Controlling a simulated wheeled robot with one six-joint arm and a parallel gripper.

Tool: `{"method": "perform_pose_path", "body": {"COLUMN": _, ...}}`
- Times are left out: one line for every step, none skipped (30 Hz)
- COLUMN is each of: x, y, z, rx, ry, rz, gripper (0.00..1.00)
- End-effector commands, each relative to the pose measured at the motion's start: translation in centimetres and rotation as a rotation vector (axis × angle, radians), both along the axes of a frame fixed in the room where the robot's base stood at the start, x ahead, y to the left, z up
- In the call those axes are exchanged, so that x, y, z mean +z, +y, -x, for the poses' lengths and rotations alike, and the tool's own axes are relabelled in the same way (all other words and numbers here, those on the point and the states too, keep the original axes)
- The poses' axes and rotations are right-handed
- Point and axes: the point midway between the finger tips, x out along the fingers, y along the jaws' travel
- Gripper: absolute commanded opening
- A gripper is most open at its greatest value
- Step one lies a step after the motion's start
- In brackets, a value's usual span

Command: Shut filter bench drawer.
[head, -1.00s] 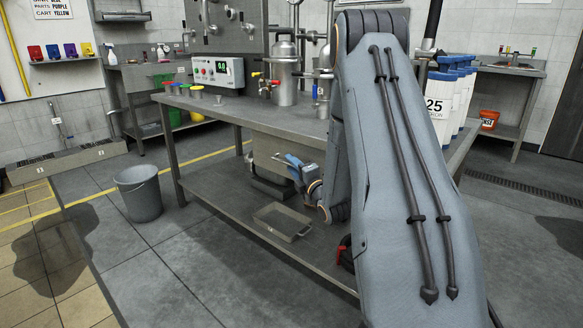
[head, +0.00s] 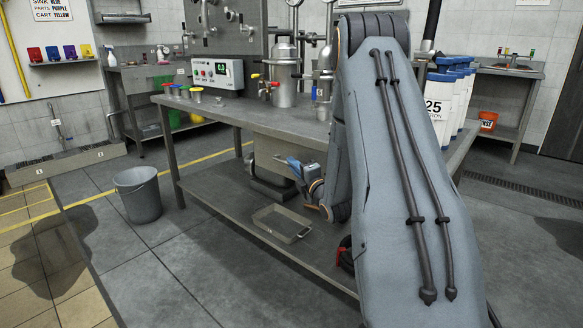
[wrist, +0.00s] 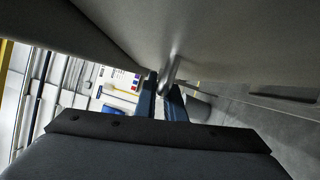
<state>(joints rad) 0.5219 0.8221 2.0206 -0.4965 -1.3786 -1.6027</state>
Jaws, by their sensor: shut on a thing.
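The filter bench drawer (head: 270,150) is a grey metal box under the bench top in the head view. My arm hides its right part, so I cannot tell exactly how far out it stands. My gripper (head: 292,163) is at the drawer's front, below the bench top. In the wrist view my gripper (wrist: 162,100) has its two dark blue fingers close together on the drawer's metal handle (wrist: 171,70). The drawer's grey face (wrist: 215,40) fills the upper part of that view.
The bench top (head: 240,112) carries a control box (head: 217,72), a steel vessel (head: 285,75) and small cups. A tray (head: 282,223) lies on the lower shelf. A grey bucket (head: 138,193) stands on the floor to the left. Open floor lies in front of the bench.

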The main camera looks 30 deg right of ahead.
Motion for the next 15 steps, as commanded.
{"method": "perform_pose_path", "body": {"x": 0.1, "y": -0.41, "z": -0.07, "rx": -0.008, "ry": -0.001, "rz": 0.0, "gripper": 0.0}}
{"method": "perform_pose_path", "body": {"x": 0.11, "y": -0.45, "z": -0.07, "rx": -0.009, "ry": -0.003, "rz": 0.0, "gripper": 0.0}}
{"method": "perform_pose_path", "body": {"x": 0.11, "y": -0.5, "z": -0.07, "rx": -0.01, "ry": -0.003, "rz": 0.0, "gripper": 0.14}}
{"method": "perform_pose_path", "body": {"x": 0.12, "y": -0.51, "z": -0.06, "rx": -0.01, "ry": -0.003, "rz": 0.0, "gripper": 0.19}}
{"method": "perform_pose_path", "body": {"x": 0.11, "y": -0.48, "z": -0.07, "rx": -0.01, "ry": -0.003, "rz": 0.0, "gripper": 0.24}}
{"method": "perform_pose_path", "body": {"x": 0.1, "y": -0.42, "z": -0.07, "rx": -0.009, "ry": -0.003, "rz": 0.0, "gripper": 0.28}}
{"method": "perform_pose_path", "body": {"x": 0.08, "y": -0.38, "z": -0.07, "rx": -0.008, "ry": -0.001, "rz": 0.0, "gripper": 0.28}}
{"method": "perform_pose_path", "body": {"x": 0.07, "y": -0.34, "z": -0.08, "rx": -0.008, "ry": -0.001, "rz": 0.0, "gripper": 0.28}}
{"method": "perform_pose_path", "body": {"x": 0.05, "y": -0.28, "z": -0.09, "rx": -0.007, "ry": -0.001, "rz": 0.001, "gripper": 0.28}}
{"method": "perform_pose_path", "body": {"x": 0.05, "y": -0.25, "z": -0.09, "rx": -0.006, "ry": -0.001, "rz": 0.001, "gripper": 0.28}}
{"method": "perform_pose_path", "body": {"x": 0.05, "y": -0.22, "z": -0.09, "rx": -0.006, "ry": -0.001, "rz": 0.001, "gripper": 0.28}}
{"method": "perform_pose_path", "body": {"x": 0.05, "y": -0.19, "z": -0.1, "rx": -0.005, "ry": -0.001, "rz": 0.001, "gripper": 0.28}}
{"method": "perform_pose_path", "body": {"x": 0.05, "y": -0.17, "z": -0.1, "rx": -0.005, "ry": -0.001, "rz": 0.001, "gripper": 0.28}}
{"method": "perform_pose_path", "body": {"x": 0.05, "y": -0.15, "z": -0.1, "rx": -0.005, "ry": -0.001, "rz": 0.001, "gripper": 0.28}}
{"method": "perform_pose_path", "body": {"x": 0.06, "y": -0.14, "z": -0.1, "rx": -0.004, "ry": -0.001, "rz": 0.001, "gripper": 0.28}}
